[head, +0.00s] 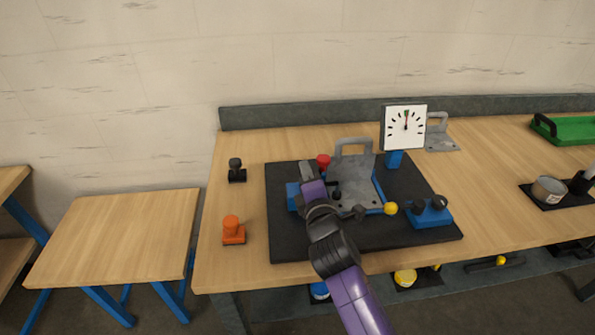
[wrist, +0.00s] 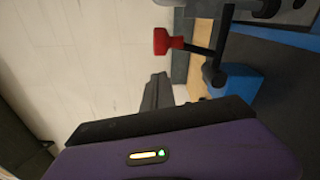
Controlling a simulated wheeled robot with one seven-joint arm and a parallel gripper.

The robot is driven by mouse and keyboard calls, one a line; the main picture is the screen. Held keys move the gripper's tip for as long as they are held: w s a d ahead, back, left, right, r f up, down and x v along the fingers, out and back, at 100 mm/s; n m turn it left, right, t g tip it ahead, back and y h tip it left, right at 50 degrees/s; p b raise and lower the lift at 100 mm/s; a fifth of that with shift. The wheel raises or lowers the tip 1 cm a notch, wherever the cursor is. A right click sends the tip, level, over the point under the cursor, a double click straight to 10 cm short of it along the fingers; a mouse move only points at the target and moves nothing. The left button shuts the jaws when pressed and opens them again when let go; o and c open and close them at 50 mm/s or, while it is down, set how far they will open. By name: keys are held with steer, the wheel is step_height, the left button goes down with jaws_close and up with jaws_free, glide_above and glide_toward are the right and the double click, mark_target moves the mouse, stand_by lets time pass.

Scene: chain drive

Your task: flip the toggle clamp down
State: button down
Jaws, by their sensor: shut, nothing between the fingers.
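The toggle clamp's red handle (head: 323,161) shows at the left of the grey plate, beyond my gripper. The wrist view is turned on its side; there the red grip (wrist: 165,42) sits on a dark stem, standing away from the clamp's blue base (wrist: 238,82). The blue base (head: 292,197) also shows beside my wrist in the head view. My gripper (head: 306,170) is shut and empty, close to the left of the handle. In the wrist view its dark finger (wrist: 157,92) appears apart from the red grip. My wrist hides part of the clamp.
A grey plate with a handle (head: 356,180) stands on the black mat (head: 285,240). A dial gauge (head: 405,127) stands behind it. A blue block with black knobs (head: 430,213) and a yellow ball (head: 390,208) are at right. An orange stamp-like piece (head: 233,230) is at left.

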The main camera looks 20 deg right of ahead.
steer(key=shift+s+d+f+m, duration=0.1)
steer(key=shift+s+d+m, duration=0.1)
steer(key=shift+d+m, duration=0.5)
steer(key=shift+s+d+f+m, duration=0.15)
steer(key=shift+d+m, duration=0.35)
steer(key=shift+m, duration=0.4)
steer(key=shift+d+r, duration=0.1)
